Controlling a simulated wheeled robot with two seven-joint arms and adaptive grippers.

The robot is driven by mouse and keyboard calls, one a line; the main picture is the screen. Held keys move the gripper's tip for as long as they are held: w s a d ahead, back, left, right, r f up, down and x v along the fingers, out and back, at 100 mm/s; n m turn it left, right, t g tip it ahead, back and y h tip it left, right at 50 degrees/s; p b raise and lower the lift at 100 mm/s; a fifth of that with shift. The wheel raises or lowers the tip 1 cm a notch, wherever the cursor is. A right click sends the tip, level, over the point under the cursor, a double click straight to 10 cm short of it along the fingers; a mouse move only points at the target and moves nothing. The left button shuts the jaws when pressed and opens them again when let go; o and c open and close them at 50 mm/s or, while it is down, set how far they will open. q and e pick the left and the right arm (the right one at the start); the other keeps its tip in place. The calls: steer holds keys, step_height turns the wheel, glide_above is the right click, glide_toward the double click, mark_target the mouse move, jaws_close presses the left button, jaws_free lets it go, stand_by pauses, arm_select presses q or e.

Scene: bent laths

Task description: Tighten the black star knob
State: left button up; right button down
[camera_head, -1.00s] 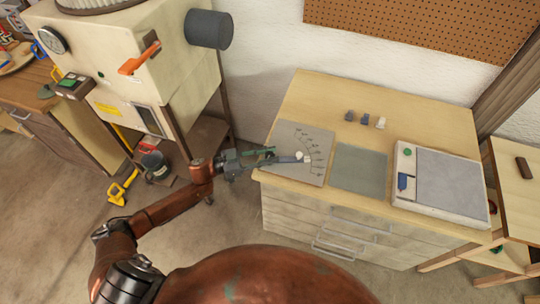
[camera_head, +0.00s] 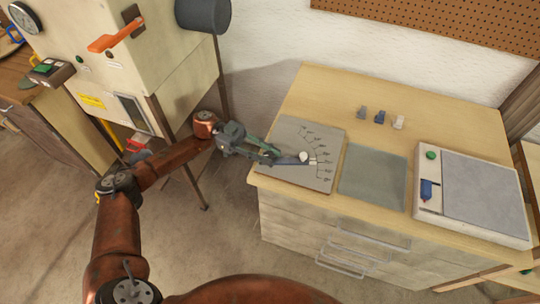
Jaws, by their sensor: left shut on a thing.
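A grey plate (camera_head: 290,183) with a fan of dark marks lies on the left of the wooden bench. On it is a dark grey bar (camera_head: 291,161) with a pale round knob (camera_head: 303,156) near its right end. My left gripper (camera_head: 272,156) reaches in from the left over the plate's left part, its fingers shut at the bar's left end. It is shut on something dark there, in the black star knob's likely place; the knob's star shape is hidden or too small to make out. My right gripper is out of view.
A grey-green mat (camera_head: 372,177) and a white-framed tray (camera_head: 478,190) lie right of the plate. Several small blocks (camera_head: 380,117) stand behind. A beige machine (camera_head: 130,60) with an orange lever (camera_head: 115,34) stands left.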

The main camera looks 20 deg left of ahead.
arm_select(q)
steer(key=shift+d+f+g+b, duration=0.1)
steer(key=shift+f+g+b, duration=0.2)
steer(key=shift+f, duration=0.05)
steer(key=shift+m, duration=0.3)
steer(key=shift+r+g, duration=0.1)
steer(key=shift+g, duration=0.2)
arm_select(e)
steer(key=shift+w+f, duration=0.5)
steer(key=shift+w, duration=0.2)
arm_select(q)
steer(key=shift+s, duration=0.1)
steer(key=o, duration=1)
steer(key=shift+o, duration=1)
steer(key=shift+r, duration=0.15)
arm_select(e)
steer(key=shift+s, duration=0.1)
arm_select(q)
steer(key=v, duration=1.2)
steer(key=shift+r, duration=0.15)
